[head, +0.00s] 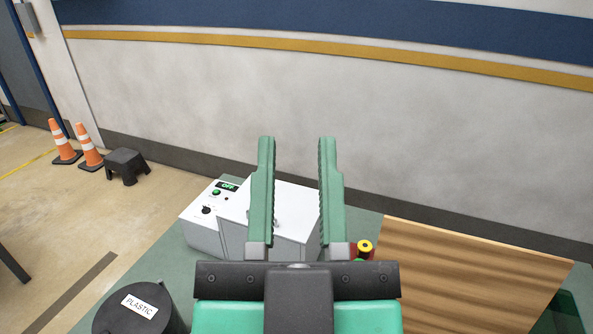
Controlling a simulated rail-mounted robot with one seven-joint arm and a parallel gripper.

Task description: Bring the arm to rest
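My gripper (296,152) is in the middle of the head view, its two green fingers pointing up and away. The fingers stand apart with nothing between them. Behind it is a white washer box (206,232), with a small panel reading OFF (228,186), a green button (216,192) and a black knob (207,210). My gripper hides part of the washer's right side. How far the fingers are from the washer I cannot tell.
A wooden board (470,280) lies to the right, with a red and yellow object (365,246) near its left edge. A black bin labelled PLASTIC (140,312) stands at the lower left. Cones (88,146) and a black stool (126,162) stand by the wall.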

